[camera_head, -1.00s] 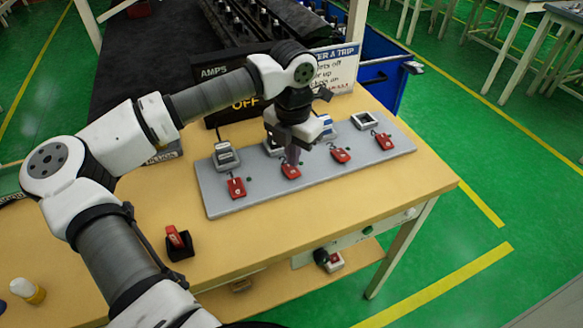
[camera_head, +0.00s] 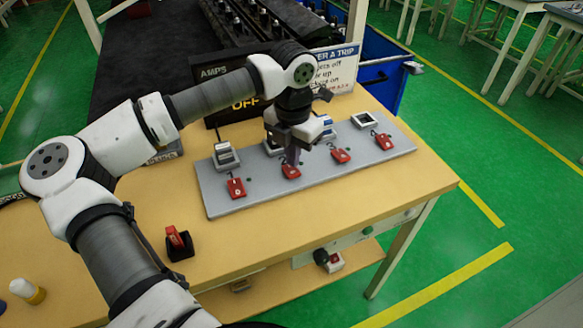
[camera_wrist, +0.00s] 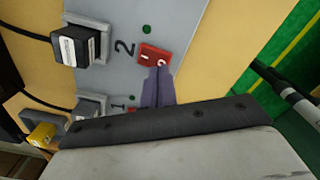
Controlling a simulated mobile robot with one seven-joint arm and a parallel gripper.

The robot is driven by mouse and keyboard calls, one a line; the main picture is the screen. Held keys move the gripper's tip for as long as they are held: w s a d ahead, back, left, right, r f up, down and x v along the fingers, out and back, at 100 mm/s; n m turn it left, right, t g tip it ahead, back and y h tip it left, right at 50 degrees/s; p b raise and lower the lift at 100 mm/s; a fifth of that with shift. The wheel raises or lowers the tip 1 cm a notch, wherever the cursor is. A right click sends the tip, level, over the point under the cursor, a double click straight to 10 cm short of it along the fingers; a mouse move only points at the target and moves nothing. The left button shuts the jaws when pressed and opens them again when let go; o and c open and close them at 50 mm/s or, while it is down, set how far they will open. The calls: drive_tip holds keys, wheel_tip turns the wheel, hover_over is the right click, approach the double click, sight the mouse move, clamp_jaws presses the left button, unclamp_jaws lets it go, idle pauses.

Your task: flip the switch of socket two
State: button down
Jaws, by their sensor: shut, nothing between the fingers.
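The red switch of socket two (camera_head: 291,171) sits on the grey socket board (camera_head: 215,193), beside the printed number 2. In the wrist view the same red switch (camera_wrist: 154,55) lies just past my fingertips. My gripper (camera_head: 292,158) is shut and empty, pointing down at this switch. In the wrist view its closed fingers (camera_wrist: 158,72) overlap the switch's lower edge; I cannot tell whether they press on it. A plug (camera_wrist: 80,45) with a black cable is in socket two. The switch of socket one (camera_wrist: 135,110) is partly hidden.
Red switches three (camera_head: 341,156) and four (camera_head: 383,141) are to the right on the board. A red item in a black holder (camera_head: 179,243) stands on the table's front left. An AMPS display (camera_head: 222,100) and a sign (camera_head: 336,68) stand behind the board.

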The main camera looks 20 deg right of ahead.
sight(293, 171)
drive_tip(key=shift+f+b, duration=1.4)
idle(0.9)
drive_tip(key=shift+r+p, duration=1.65)
drive_tip(key=shift+r, duration=1.9)
drive_tip(key=shift+f, duration=0.1)
